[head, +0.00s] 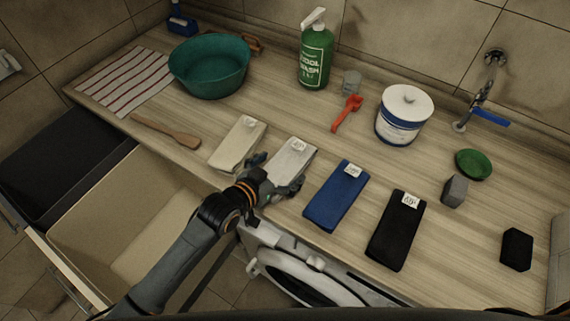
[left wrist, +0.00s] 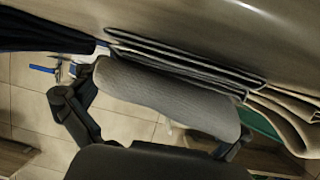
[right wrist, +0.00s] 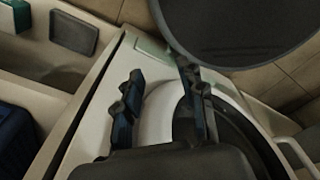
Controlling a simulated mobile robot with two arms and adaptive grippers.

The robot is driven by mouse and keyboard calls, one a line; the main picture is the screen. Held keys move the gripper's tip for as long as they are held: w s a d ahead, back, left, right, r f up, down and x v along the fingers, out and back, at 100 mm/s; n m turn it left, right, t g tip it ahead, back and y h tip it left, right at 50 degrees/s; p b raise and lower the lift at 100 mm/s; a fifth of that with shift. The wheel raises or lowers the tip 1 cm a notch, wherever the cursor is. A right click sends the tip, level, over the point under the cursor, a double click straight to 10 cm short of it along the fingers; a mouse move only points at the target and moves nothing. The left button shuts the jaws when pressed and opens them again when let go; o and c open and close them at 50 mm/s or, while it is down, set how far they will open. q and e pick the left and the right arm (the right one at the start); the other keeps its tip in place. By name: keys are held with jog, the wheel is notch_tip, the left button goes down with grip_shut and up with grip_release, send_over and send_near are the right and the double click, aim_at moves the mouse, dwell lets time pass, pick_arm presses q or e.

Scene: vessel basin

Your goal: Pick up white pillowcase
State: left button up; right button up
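The folded white pillowcase (head: 292,156), with a small white tag, lies flat on the wooden counter between a cream folded cloth (head: 238,143) and a blue one (head: 336,197). My left gripper (head: 277,173) is at its near end, fingers spread to either side. In the left wrist view the pillowcase's pale grey-looking folded end (left wrist: 170,95) sits between the open fingers. I cannot tell whether they touch it. My right gripper (right wrist: 160,100) is open and empty, above the white front-loading machine; it is not seen in the head view.
A black folded cloth (head: 396,231) lies right of the blue one. A wooden spatula (head: 166,131) lies left. An open drawer (head: 120,215) is below.

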pick_arm(q)
jog(key=c, duration=1.1)
jog(key=shift+c, duration=0.5)
jog(key=shift+r, duration=0.15)
